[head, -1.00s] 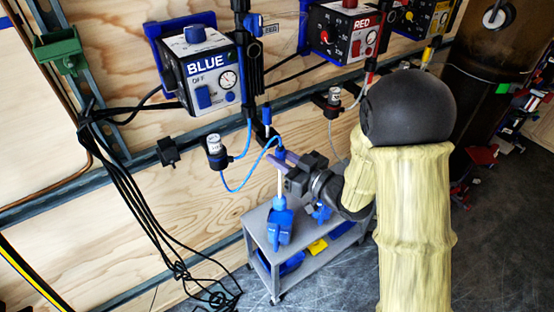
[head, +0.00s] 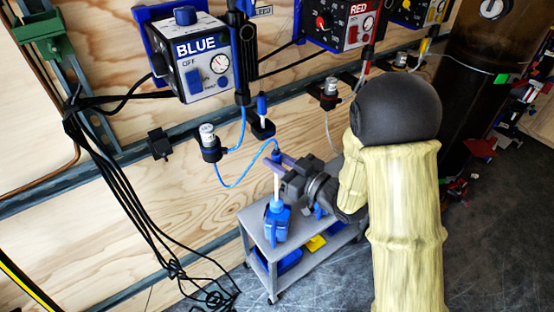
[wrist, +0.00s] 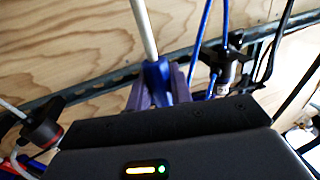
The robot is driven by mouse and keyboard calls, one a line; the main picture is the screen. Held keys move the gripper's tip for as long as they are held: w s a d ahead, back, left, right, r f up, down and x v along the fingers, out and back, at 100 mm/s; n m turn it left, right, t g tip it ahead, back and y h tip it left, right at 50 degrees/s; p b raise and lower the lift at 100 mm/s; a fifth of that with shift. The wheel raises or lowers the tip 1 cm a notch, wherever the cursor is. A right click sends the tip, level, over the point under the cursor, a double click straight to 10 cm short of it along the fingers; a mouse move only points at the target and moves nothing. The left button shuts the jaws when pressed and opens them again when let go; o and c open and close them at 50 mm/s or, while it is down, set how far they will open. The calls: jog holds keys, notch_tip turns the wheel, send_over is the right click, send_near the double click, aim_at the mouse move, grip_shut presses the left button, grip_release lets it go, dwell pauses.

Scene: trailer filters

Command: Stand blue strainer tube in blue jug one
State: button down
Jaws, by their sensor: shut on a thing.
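The blue strainer tube (head: 277,186) is a pale rod with a blue top, joined to a thin blue hose. My gripper (head: 277,170) is shut on it near the blue top and holds it upright over the cart. A blue jug (head: 277,226) stands on the cart straight below. The tube's lower end meets the jug's neck in the head view; I cannot tell how deep it sits. In the wrist view the pale rod (wrist: 144,30) runs up from its blue part (wrist: 157,80) between my fingers. The jug is not visible there.
A grey cart (head: 257,240) carries the jug, with blue and yellow items on its lower shelf. Another blue item (head: 318,210) is partly behind my wrist. The BLUE pump box (head: 200,58) and a small filter (head: 209,143) are on the wooden wall. Black cables (head: 125,200) hang at left.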

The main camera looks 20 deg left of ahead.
jog(key=b, duration=0.9)
send_over(278, 202)
jog(key=shift+w+a+f, duration=0.1)
jog(key=shift+a+f, duration=0.05)
jog(key=shift+f, duration=5.45)
jog(key=shift+f+b, duration=0.9)
jog(key=c, duration=1.2)
grip_release()
jog(key=shift+o, duration=0.2)
jog(key=p+v, duration=1)
jog(key=v, duration=0.7)
jog(key=shift+r, duration=0.1)
